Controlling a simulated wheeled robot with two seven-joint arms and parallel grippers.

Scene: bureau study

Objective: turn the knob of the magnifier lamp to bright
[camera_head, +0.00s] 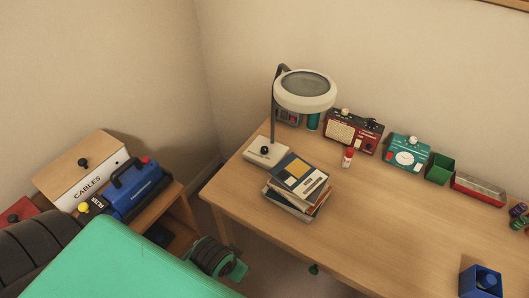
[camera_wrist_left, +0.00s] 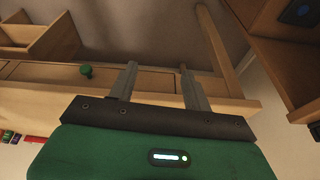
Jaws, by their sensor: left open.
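The magnifier lamp (camera_head: 305,90) stands at the desk's back left corner in the head view. It has a round cream lens head on a dark bent arm and a pale square base (camera_head: 256,156). A small black knob (camera_head: 264,150) sits on the base; its setting is too small to read. My left gripper (camera_wrist_left: 158,66) shows in the left wrist view, its two grey fingers apart with nothing between them. It is near the desk's edge and a drawer front with a green knob (camera_wrist_left: 86,71), away from the lamp. My right gripper is not in view.
A stack of books (camera_head: 297,187) stands just in front of the lamp base. A red radio (camera_head: 354,131), a teal device (camera_head: 407,153), a green box (camera_head: 440,169) and a small red-and-white bottle (camera_head: 348,157) stand along the back. The desk's middle is clear.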

